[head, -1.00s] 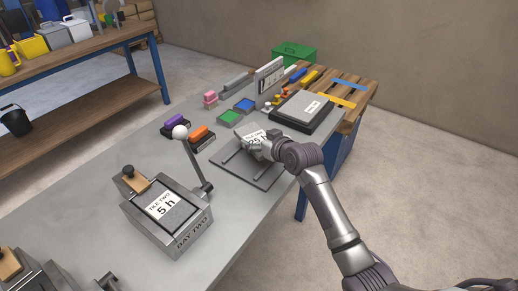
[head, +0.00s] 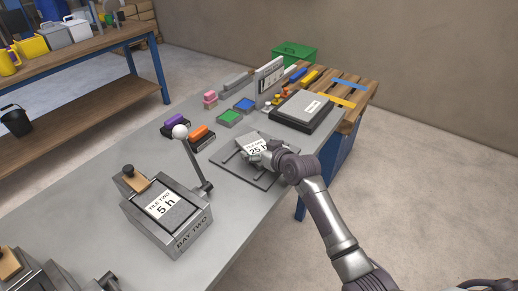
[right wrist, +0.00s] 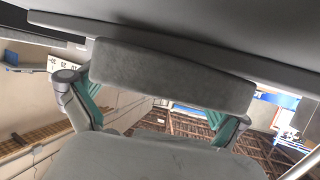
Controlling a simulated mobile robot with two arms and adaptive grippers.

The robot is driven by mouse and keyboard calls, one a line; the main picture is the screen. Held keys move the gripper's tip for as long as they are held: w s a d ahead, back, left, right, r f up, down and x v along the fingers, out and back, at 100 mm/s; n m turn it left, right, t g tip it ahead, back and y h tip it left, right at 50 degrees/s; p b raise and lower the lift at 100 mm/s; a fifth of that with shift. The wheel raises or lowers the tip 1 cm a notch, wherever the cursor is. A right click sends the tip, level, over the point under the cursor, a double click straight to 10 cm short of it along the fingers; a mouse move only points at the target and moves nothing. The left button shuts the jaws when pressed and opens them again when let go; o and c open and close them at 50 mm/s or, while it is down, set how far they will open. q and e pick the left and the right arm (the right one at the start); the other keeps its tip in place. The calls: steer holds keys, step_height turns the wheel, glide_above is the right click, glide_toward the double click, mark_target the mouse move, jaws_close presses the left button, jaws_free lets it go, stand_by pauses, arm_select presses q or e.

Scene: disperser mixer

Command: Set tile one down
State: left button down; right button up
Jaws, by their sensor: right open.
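Tile one, a grey slab with a white label reading about "25 h" (head: 251,146), lies over the flat grey plate with rails (head: 230,163) on the workbench. It looks nearly level and seems to rest there, though the contact is hidden. My right gripper (head: 264,154) is open at the tile's near right edge, partly covering its label. In the right wrist view its two fingers with teal pads (right wrist: 160,106) stand wide apart; a grey slab face spans the space between them. My left gripper is not in view.
Tile two (head: 164,205), labelled "5 h", sits in the bay two box (head: 180,238), with a white-knobbed lever (head: 181,132) beside it. Orange (head: 201,136), green (head: 229,117) and blue (head: 245,105) items lie behind the plate. A dark flat case (head: 301,111) is to the right.

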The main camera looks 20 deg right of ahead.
steer(key=shift+r, duration=0.2)
steer(key=v, duration=1.2)
steer(key=shift+p, duration=0.3)
